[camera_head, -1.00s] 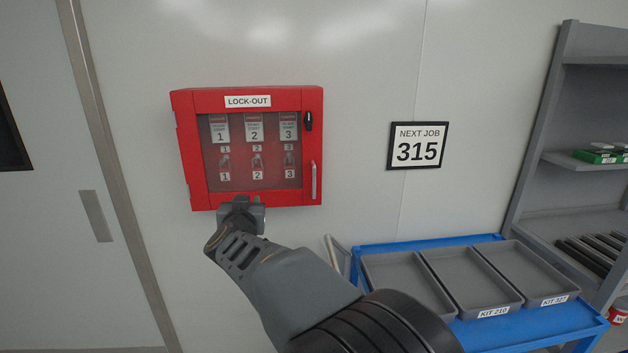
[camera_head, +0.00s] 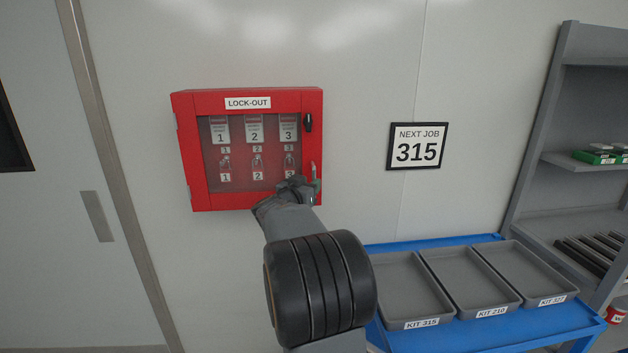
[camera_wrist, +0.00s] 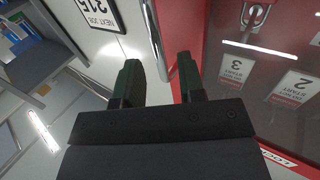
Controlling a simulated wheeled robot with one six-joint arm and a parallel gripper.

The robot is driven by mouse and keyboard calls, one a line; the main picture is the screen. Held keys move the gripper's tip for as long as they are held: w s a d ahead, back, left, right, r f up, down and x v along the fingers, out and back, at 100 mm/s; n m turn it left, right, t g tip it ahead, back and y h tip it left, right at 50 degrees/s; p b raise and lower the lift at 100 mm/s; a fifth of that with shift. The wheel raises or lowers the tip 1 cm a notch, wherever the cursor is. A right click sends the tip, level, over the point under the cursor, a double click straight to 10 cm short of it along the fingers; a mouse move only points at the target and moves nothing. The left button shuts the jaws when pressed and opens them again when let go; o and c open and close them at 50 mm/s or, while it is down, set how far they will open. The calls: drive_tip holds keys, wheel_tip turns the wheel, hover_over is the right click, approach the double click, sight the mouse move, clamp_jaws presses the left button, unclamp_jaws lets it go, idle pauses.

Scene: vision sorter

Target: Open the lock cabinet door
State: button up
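The red lock-out cabinet (camera_head: 187,160) hangs on the wall with its clear-windowed door closed. Behind the window are numbered tags and padlocks. A silver vertical handle (camera_head: 313,172) is on the door's right side, its lower part hidden by my gripper (camera_head: 306,185). A black latch knob (camera_head: 308,122) sits above the handle. In the wrist view my gripper (camera_wrist: 158,75) is open, its two dark green fingers apart. The handle (camera_wrist: 155,40) shows just beyond and between the fingertips; I cannot tell whether they touch it.
A blue cart (camera_head: 470,338) with grey kit trays (camera_head: 405,285) stands at the lower right. A "NEXT JOB 315" sign (camera_head: 417,146) hangs right of the cabinet. A grey shelf (camera_head: 540,130) is at far right, a door (camera_head: 60,230) at left.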

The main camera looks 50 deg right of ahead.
drive_tip(key=shift+x, duration=1.65)
clamp_jaws()
